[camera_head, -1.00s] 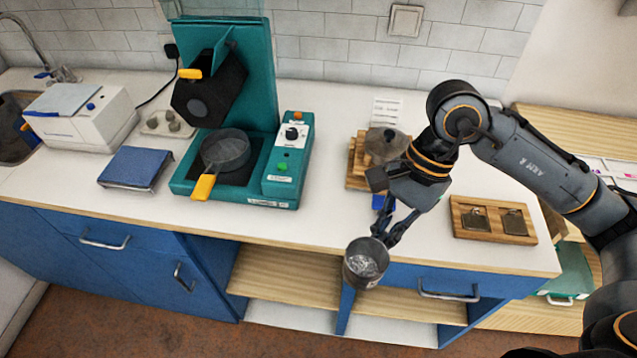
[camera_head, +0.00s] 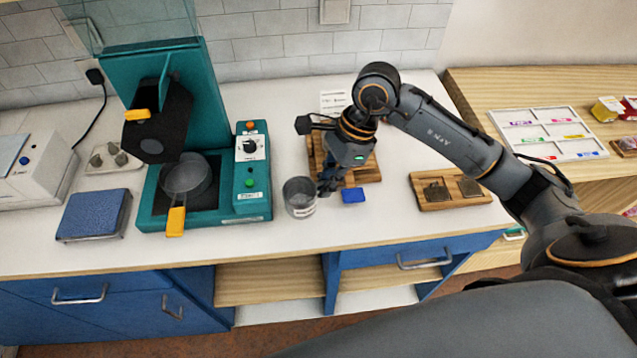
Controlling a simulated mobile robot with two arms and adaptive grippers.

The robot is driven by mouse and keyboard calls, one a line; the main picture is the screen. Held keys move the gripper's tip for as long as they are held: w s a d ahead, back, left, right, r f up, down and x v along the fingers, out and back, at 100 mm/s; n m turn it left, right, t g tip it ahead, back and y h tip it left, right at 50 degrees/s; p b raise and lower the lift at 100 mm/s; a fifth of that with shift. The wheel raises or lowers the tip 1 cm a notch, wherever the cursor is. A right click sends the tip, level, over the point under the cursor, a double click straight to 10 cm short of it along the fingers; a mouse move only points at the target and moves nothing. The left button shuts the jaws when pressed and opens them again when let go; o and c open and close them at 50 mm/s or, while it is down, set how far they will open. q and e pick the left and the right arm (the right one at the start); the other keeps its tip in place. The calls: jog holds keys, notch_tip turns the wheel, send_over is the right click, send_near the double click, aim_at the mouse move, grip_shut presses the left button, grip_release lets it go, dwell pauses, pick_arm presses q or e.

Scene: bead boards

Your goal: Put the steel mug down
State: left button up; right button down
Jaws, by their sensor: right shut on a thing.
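The steel mug (camera_head: 299,199) is a grey cylinder, upright, at the front middle of the white counter, just right of the teal machine. It appears to be at counter height, but I cannot tell whether its base touches the top. My right gripper (camera_head: 322,187) comes down from above at the mug's right side and is shut on it. The fingertips are partly hidden against the mug. My left gripper is not in view.
The teal machine (camera_head: 255,205) with a pan (camera_head: 187,178) stands left of the mug. A small blue block (camera_head: 353,195) lies close on the right, before a wooden stand (camera_head: 367,172). A wooden tray (camera_head: 425,203) is further right. Bare counter lies in front of the mug.

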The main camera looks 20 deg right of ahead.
jog(key=w+f, duration=0.1)
jog(key=f, duration=0.1)
jog(key=w+f+p, duration=0.1)
jog(key=w+f, duration=0.1)
jog(key=shift+w+f, duration=0.25)
notch_tip(320, 180, down, 2)
jog(key=shift+f+p, duration=0.15)
jog(key=shift+p, duration=0.85)
jog(key=shift+f, duration=0.3)
jog(key=shift+d, duration=0.1)
jog(key=shift+f, duration=0.1)
jog(key=shift+f, duration=0.15)
jog(key=c, duration=1.5)
grip_release()
